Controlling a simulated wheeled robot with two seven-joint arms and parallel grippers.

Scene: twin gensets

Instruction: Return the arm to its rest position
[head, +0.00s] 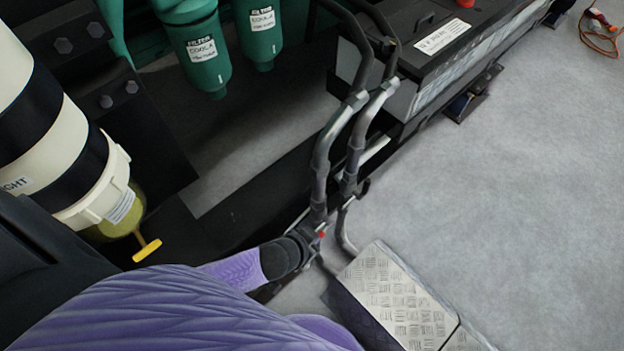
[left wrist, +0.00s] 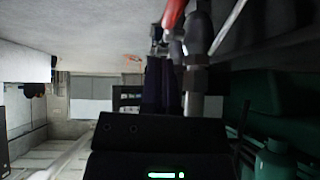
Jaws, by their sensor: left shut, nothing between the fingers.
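In the left wrist view my left gripper (left wrist: 164,62) shows as two dark fingers close together above a black housing with a green light. It is shut with nothing held. A grey metal tube (left wrist: 195,70) and a red part (left wrist: 173,12) show close beside the fingertips. Whether they touch cannot be told. My right gripper is in neither view.
A striped cream and black cylinder (head: 60,150) with a yellow tap (head: 147,249) stands at left. Green filters (head: 205,50) hang behind. A dark battery box (head: 430,45) is at upper right. A tread-plate step (head: 395,300) lies below the rails.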

